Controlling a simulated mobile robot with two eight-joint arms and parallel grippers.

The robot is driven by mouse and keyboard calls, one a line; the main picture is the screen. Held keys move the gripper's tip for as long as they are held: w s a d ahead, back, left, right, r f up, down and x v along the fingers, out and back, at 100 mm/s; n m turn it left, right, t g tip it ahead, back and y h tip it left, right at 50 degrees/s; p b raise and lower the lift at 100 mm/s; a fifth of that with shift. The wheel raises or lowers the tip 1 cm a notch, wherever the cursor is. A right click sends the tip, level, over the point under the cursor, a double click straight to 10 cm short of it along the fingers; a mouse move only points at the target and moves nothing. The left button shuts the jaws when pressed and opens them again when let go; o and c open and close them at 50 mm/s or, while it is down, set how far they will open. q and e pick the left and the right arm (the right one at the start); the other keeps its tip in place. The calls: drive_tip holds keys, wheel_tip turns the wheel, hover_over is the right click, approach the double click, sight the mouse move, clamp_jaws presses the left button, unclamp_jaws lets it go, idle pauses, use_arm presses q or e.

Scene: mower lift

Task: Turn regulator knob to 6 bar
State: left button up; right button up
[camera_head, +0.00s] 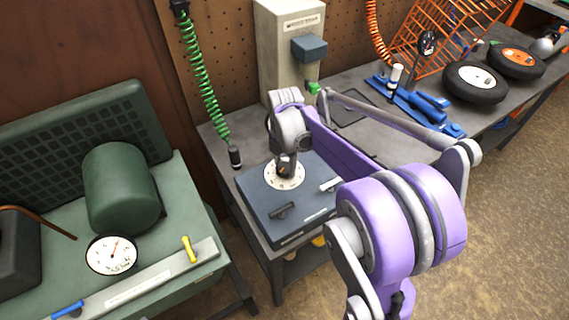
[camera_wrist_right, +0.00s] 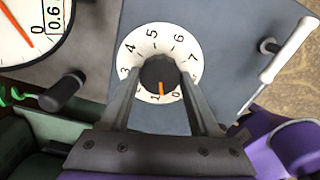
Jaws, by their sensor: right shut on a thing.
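The regulator knob (camera_wrist_right: 158,74) is dark with an orange pointer. It sits at the centre of a white numbered dial (camera_wrist_right: 153,37) in the right wrist view. The pointer faces the lower edge of the dial, between 0 and 1 and closer to 1. The 6 lies at the upper right of the dial. My right gripper (camera_wrist_right: 160,85) is shut on the knob, with one finger on each side. In the head view my right gripper (camera_head: 284,166) reaches down over the dial (camera_head: 283,179) on a blue-grey box (camera_head: 310,215). My left gripper is not in view.
A black handle (camera_head: 282,211) and a white handle (camera_head: 330,185) stand on the box near the dial. A round gauge (camera_head: 112,255) lies on the green machine at left. Part of a gauge (camera_wrist_right: 30,32) with a red needle shows in the wrist view. Blue tools (camera_head: 425,105) lie behind.

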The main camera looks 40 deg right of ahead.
drive_tip(key=shift+m, duration=0.3)
